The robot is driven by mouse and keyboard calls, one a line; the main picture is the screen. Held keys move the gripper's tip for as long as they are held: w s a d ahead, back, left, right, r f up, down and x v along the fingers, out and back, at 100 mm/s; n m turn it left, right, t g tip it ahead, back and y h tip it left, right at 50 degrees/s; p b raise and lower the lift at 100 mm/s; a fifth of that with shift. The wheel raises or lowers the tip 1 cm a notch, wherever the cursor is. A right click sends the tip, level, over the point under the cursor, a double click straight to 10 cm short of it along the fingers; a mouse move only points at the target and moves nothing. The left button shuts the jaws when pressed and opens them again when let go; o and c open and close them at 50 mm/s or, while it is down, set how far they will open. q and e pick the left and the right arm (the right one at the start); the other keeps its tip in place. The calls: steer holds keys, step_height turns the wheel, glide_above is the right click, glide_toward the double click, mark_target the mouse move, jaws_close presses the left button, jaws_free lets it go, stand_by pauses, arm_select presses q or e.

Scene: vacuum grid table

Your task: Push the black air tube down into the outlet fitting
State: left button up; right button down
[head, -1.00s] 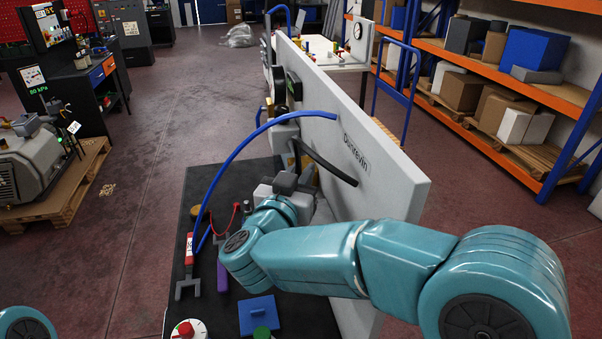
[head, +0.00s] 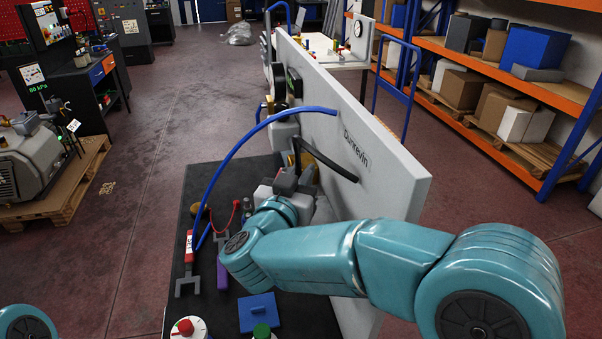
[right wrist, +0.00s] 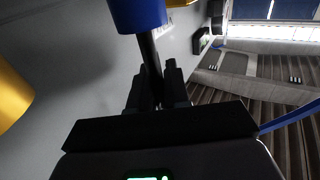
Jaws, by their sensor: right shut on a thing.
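My right gripper (head: 290,181) is beside the panel's left face, partly hidden by my own wrist in the head view. In the right wrist view, my right gripper's dark fingers (right wrist: 157,88) are shut on the black tube (right wrist: 149,52). Above the fingers the tube meets the lower edge of a blue cylinder (right wrist: 138,14), which may be the outlet fitting. How deep the tube sits there I cannot tell. My left gripper is out of view.
A blue tube (head: 235,147) arcs over the dark table (head: 235,178) to the panel. A yellow part (right wrist: 10,95) is at the left of the wrist view.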

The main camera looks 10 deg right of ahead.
steer(key=c, duration=1)
jaws_free()
steer(key=shift+s+f, duration=0.1)
